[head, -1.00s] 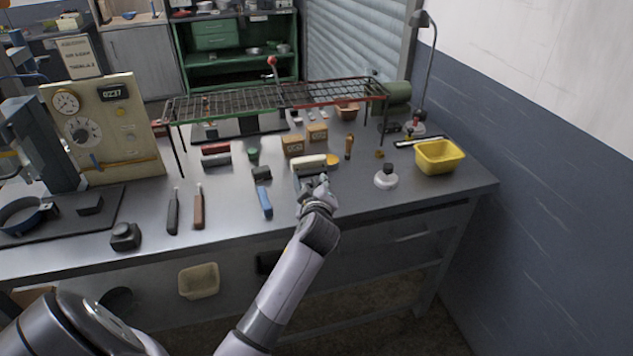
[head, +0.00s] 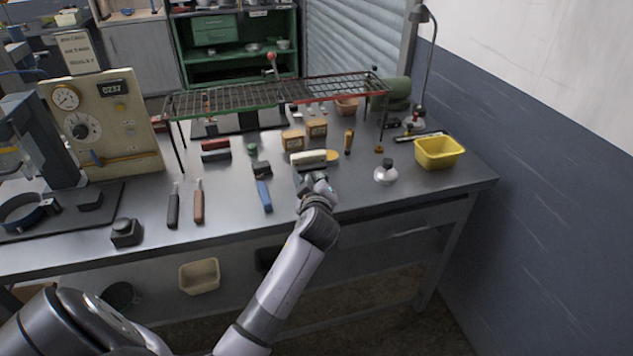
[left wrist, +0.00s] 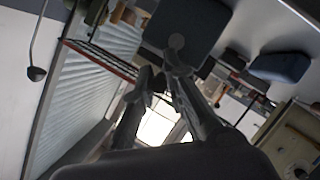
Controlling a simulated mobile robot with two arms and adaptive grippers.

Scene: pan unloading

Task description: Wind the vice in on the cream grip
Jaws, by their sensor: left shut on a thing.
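The cream grip (head: 308,159) lies level across the top of the small blue-grey vice (head: 297,173), in the middle of the bench. My left gripper (head: 318,182) is at the vice's near side, just below the grip in the head view, and partly hides the vice. In the left wrist view my left fingers (left wrist: 160,78) are closed together at the round end of the screw (left wrist: 176,42), against a dark blue block of the vice (left wrist: 190,20). The handle part between the fingers is mostly hidden. My right gripper is not in view.
A wire rack (head: 270,97) stands behind the vice, with small brown boxes (head: 293,140) before it. A blue-handled tool (head: 264,195) lies to the left. A white flask-like item (head: 386,173) and a yellow bin (head: 439,153) stand right. The bench front right is clear.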

